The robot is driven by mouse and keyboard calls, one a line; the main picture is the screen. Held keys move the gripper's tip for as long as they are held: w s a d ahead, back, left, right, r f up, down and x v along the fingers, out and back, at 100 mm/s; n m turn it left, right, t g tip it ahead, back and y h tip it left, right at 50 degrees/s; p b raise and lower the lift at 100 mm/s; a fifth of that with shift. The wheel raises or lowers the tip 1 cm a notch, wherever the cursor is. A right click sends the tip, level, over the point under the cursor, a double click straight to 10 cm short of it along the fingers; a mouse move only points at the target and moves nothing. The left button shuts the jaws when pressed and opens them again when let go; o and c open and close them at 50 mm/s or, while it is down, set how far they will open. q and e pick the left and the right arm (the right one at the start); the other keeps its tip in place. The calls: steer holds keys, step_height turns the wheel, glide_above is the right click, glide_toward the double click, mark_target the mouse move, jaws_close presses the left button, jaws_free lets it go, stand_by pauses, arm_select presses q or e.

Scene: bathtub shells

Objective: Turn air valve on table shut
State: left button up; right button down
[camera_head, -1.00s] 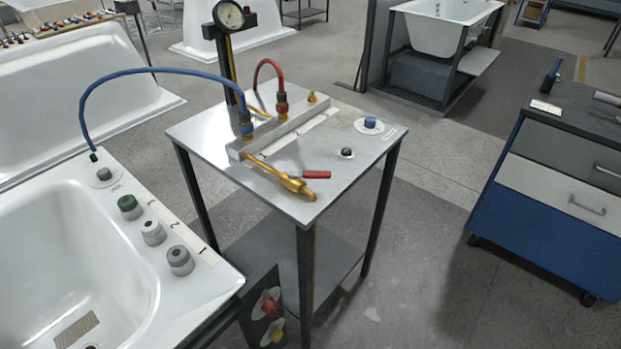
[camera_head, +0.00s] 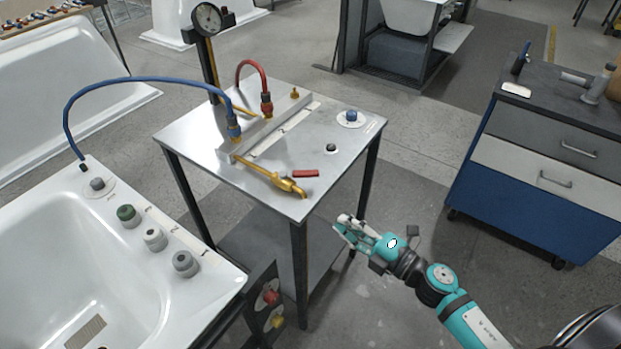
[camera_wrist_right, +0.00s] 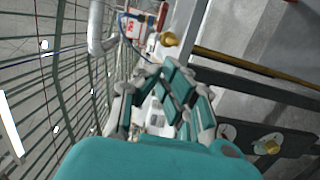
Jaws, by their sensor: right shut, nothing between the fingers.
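The air valve is a brass fitting (camera_head: 289,185) at the near corner of the steel table (camera_head: 345,115), with a short red lever (camera_head: 306,174) lying beside it. My right gripper (camera_head: 343,227) is low, in front of and to the right of the table's near corner, apart from the valve. Its fingers are shut and empty; they also show in the right wrist view (camera_wrist_right: 165,85). A brass end (camera_wrist_right: 169,39) shows beyond the fingers there, but I cannot tell if it is the valve. My left gripper is not in view.
A bar with blue (camera_head: 130,80) and red (camera_head: 253,63) hoses sits on the table, with a gauge (camera_head: 207,18) behind. A white tub (camera_head: 60,250) with several knobs stands left. A blue drawer cabinet (camera_head: 520,195) stands right. Floor between table and cabinet is clear.

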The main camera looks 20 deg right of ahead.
steer(key=r, duration=0.1)
steer(key=p, duration=0.3)
glide_toward(296, 177)
steer(key=shift+n, duration=0.3)
steer(key=x, duration=0.4)
steer(key=shift+a+r, duration=0.15)
steer(key=shift+a, duration=0.3)
steer(key=shift+w+d, duration=0.15)
steer(key=shift+w, duration=0.3)
steer(key=shift+d+y+b, duration=0.1)
steer(key=shift+y+b, duration=0.25)
steer(key=shift+y, duration=0.05)
